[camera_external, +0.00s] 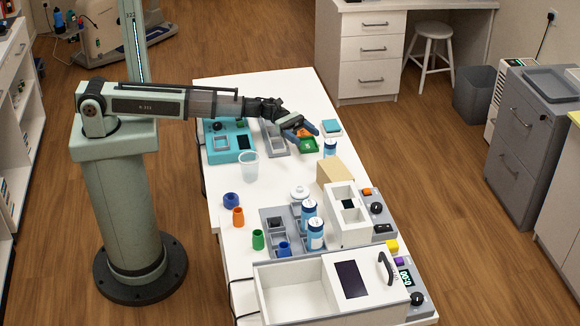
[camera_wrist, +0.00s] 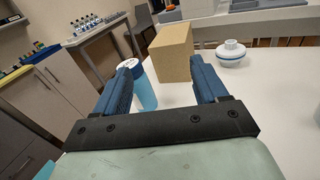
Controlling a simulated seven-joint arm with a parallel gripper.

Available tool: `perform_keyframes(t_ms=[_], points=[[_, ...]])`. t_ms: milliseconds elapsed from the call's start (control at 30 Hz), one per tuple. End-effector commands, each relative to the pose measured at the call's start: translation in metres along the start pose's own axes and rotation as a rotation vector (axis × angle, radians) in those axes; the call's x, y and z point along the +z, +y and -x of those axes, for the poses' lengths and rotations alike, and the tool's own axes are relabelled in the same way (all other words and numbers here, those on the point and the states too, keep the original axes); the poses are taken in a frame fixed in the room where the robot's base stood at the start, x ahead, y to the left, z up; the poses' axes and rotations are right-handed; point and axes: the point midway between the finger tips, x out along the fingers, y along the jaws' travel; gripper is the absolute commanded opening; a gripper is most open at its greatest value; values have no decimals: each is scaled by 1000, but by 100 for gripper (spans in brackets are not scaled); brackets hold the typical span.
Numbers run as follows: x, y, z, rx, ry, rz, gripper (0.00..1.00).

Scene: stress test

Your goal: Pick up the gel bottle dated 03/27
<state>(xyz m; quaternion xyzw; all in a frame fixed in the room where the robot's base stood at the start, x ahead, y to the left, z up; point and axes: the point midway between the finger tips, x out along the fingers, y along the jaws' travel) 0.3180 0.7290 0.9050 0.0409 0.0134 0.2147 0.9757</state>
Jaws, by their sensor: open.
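My gripper (camera_external: 306,131) is open and empty above the back half of the white table; its two blue fingers (camera_wrist: 163,63) show in the wrist view. Two more blue-and-white bottles stand in a grey rack (camera_external: 270,216): one behind (camera_external: 309,212), one in front (camera_external: 316,235). No date is legible on any bottle.
A cardboard box (camera_external: 334,172) stands close to the single bottle and beyond the fingers in the wrist view (camera_wrist: 172,52). A white lidded dish (camera_external: 299,193) and a clear cup (camera_external: 248,166) are nearby. The table's middle has free room.

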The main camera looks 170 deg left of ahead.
Motion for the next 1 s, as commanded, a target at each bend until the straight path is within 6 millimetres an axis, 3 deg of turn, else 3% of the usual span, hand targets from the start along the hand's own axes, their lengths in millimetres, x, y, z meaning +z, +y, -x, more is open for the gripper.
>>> perform_keyframes(t_ms=[33,200,367,467,800,1000], points=[[-5,12,16,21,0,20,72],[-14,36,49,61,-4,68,72],[-17,43,58,73,-6,85,72],[-18,46,51,74,-6,87,72],[-17,50,-6,74,-5,86,72],[-17,50,-23,74,-6,86,72]])
